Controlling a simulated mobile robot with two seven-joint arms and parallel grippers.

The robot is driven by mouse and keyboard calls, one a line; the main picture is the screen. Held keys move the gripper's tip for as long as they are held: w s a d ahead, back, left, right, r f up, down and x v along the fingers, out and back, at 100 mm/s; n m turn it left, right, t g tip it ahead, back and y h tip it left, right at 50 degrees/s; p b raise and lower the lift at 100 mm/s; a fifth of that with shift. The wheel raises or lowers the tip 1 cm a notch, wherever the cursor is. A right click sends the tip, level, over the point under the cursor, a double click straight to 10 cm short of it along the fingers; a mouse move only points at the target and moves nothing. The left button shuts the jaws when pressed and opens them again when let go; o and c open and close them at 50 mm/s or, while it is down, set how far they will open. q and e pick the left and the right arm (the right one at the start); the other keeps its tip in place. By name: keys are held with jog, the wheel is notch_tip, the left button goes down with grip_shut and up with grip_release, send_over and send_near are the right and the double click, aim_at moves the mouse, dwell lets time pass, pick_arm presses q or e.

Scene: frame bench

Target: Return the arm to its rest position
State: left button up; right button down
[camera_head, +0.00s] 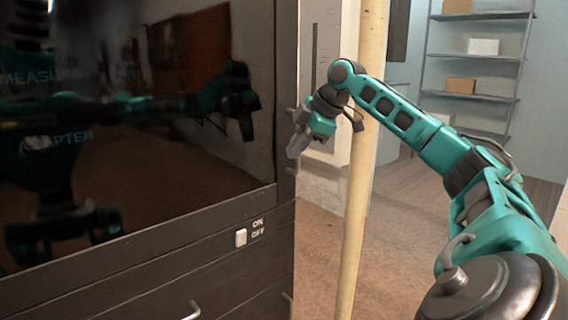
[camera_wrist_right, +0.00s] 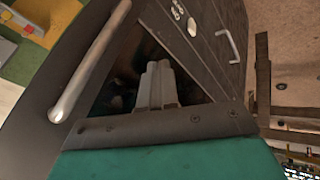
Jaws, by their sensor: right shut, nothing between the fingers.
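My right arm (camera_head: 400,115) is teal and black and reaches in from the right in the head view. My right gripper (camera_head: 296,146) is beside the right edge of a dark cabinet with a glossy panel. It points down and to the left and holds nothing. In the right wrist view its fingers (camera_wrist_right: 157,84) are together, in front of the dark glossy panel. My left gripper shows only as part of a dark reflection at most; the arm itself is not in view.
The dark cabinet (camera_head: 180,262) fills the left, with a white ON/OFF switch (camera_head: 241,237) and drawer handles. A pale pole (camera_head: 362,190) stands close behind my right gripper. Shelves (camera_head: 475,57) with boxes stand at the back right. Brown floor lies between.

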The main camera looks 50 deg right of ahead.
jog(key=v, duration=0.3)
jog(key=shift+d, duration=0.4)
